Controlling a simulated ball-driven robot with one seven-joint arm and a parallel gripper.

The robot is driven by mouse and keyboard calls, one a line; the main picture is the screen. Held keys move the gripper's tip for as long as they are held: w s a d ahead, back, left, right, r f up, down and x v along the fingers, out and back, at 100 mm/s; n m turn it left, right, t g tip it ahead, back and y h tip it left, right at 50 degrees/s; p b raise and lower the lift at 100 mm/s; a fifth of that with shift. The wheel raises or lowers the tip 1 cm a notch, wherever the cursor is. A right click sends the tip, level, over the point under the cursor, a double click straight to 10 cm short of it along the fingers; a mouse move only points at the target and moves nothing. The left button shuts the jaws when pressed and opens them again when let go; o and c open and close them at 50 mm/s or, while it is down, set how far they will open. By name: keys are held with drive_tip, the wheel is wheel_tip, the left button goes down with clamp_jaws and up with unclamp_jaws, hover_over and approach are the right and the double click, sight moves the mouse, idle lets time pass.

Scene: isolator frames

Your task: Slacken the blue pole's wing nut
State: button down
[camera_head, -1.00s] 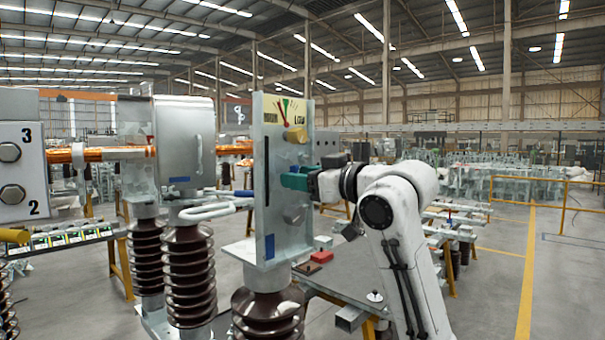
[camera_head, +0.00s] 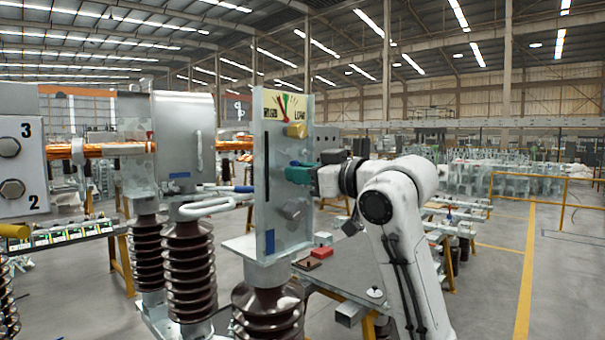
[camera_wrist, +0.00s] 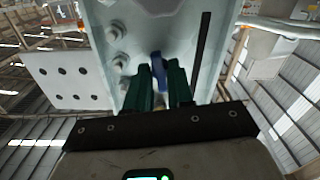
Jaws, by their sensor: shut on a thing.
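The blue wing nut (camera_wrist: 157,72) shows in the wrist view against the grey metal plate (camera_wrist: 180,38), between my two green fingers. In the head view a small blue piece (camera_head: 294,163) of it shows at the fingertips, on the right face of the upright grey housing (camera_head: 283,215). My gripper (camera_head: 300,174) reaches in from the right and is shut on the wing nut; it also shows in the wrist view (camera_wrist: 161,80). The fingers partly hide the nut, so its exact angle is hard to tell.
A dial (camera_head: 286,107) and a yellow knob (camera_head: 297,131) sit above my gripper on the housing. Brown ribbed insulators (camera_head: 190,270) stand to the left and below. A table (camera_head: 350,285) with a red block (camera_head: 321,253) lies below. Open floor is at right.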

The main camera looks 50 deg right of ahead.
drive_tip(key=shift+f+n, duration=0.1)
drive_tip(key=shift+n, duration=0.2)
drive_tip(key=shift+f+n+b, duration=0.15)
drive_tip(key=shift+n+b, duration=3.05)
drive_tip(key=shift+n, duration=3.75)
drive_tip(key=shift+f+n+b, duration=0.1)
drive_tip(key=shift+n+b, duration=3.1)
drive_tip(key=shift+n, duration=3.75)
drive_tip(key=c, duration=1)
unclamp_jaws()
drive_tip(key=shift+r, duration=0.15)
drive_tip(key=shift+s, duration=0.1)
